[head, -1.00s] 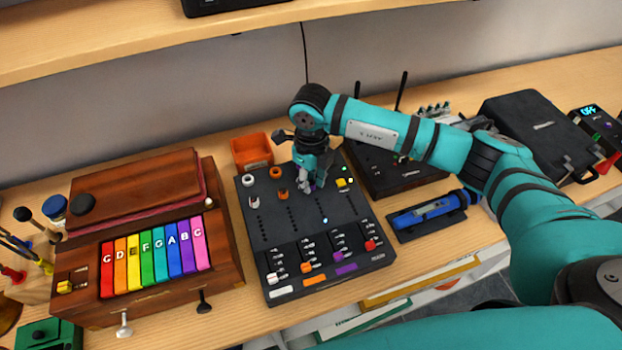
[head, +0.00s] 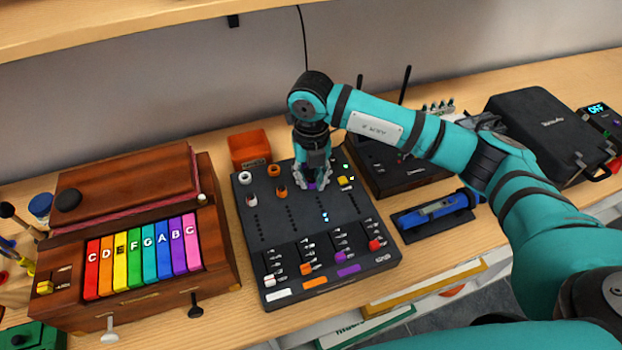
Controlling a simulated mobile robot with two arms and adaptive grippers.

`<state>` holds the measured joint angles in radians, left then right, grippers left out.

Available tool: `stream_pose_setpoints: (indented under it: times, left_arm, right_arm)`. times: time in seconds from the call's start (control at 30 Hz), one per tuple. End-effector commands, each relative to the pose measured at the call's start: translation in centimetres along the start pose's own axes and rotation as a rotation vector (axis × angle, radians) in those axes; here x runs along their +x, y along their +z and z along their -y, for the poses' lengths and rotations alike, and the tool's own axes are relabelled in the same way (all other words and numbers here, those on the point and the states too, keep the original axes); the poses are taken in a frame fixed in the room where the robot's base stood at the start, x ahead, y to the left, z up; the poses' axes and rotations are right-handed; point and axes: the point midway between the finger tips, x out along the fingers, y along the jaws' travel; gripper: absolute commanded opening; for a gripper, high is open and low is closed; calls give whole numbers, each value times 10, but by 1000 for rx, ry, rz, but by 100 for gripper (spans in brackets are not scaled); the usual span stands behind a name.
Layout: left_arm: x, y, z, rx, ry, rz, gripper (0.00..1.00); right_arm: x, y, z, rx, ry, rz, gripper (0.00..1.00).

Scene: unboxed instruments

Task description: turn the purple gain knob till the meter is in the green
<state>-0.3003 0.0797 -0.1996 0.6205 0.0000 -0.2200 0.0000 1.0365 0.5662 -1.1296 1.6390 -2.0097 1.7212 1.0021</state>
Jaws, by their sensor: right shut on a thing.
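The black mixer (head: 290,222) lies on the bench in the middle of the head view. My right gripper (head: 314,184) points down at its upper part and is shut on the purple gain knob (head: 311,186), which is mostly hidden between the fingers. White and orange knobs stand to the left of it, and a yellow knob (head: 344,182) to the right. Small blue-white lights (head: 325,215) glow in the meter column below the gripper. No green light can be made out in that column. My left gripper is not in view.
A wooden instrument with rainbow keys (head: 140,257) stands at the left. An orange bin (head: 250,150) is behind the mixer. A black box with antennas (head: 395,165) and a blue device in a dark tray (head: 433,211) are to the right, close to my right arm.

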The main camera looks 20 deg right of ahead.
Motion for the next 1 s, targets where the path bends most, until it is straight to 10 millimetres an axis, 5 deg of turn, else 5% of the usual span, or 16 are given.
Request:
stream_pose_setpoints:
  times: [0.7, 0.73, 0.87, 1.0]
  left_arm:
    - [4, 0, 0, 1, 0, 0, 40]
    - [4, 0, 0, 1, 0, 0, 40]
    - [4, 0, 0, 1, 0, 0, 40]
    - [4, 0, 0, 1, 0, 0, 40]
  right_arm:
    - [-2, 2, 1, 82, 0, 4, 0]
    - [-2, 2, 1, 82, 0, 5, 24]
    - [-2, 1, 1, 81, 0, 3, 41]
    - [-1, 1, 0, 80, 0, 2, 44]
